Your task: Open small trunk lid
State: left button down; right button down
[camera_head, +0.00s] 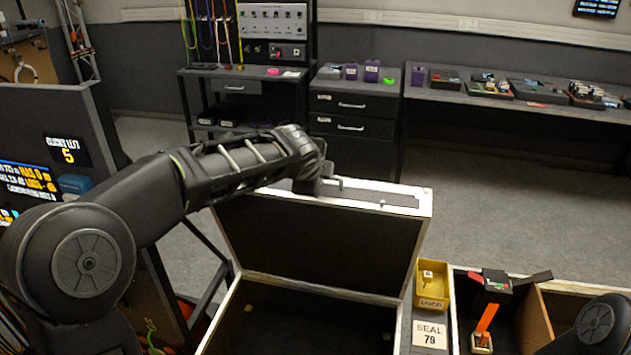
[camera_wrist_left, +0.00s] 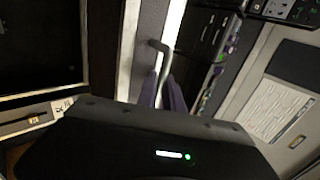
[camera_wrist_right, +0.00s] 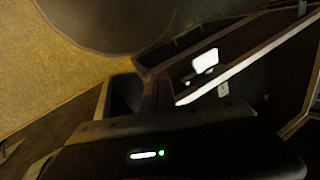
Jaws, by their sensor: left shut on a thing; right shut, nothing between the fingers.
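The small trunk's lid (camera_head: 320,235) stands raised in the head view, its dark inner face toward me and its pale-edged rim at the top. The open trunk (camera_head: 300,312) below it has a dark interior that looks empty. My left gripper (camera_head: 330,182) is at the lid's top edge, shut on the lid's metal handle. The left wrist view shows this handle (camera_wrist_left: 157,46) at the tips of the fingers. My right gripper (camera_wrist_right: 155,92) is shut and empty in the right wrist view; in the head view only part of the right arm shows.
Right of the trunk are a yellow bin (camera_head: 432,287), a "SEAL 79" label (camera_head: 430,335) and an open compartment holding a red-and-black item (camera_head: 490,283). A drawer cabinet (camera_head: 352,112) and a long bench (camera_head: 540,98) stand behind, with open floor (camera_head: 510,190) between.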

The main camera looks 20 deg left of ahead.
pick_arm(q)
jog(key=w+p, duration=0.1)
jog(key=w+r+g+p, duration=0.1)
jog(key=w+p, duration=0.1)
jog(key=shift+w, duration=0.25)
jog(key=shift+w+f+p, duration=0.2)
jog(key=shift+w+p, duration=0.15)
jog(key=shift+w, duration=0.25)
jog(key=c, duration=1.8)
grip_release()
jog(key=shift+s, duration=0.1)
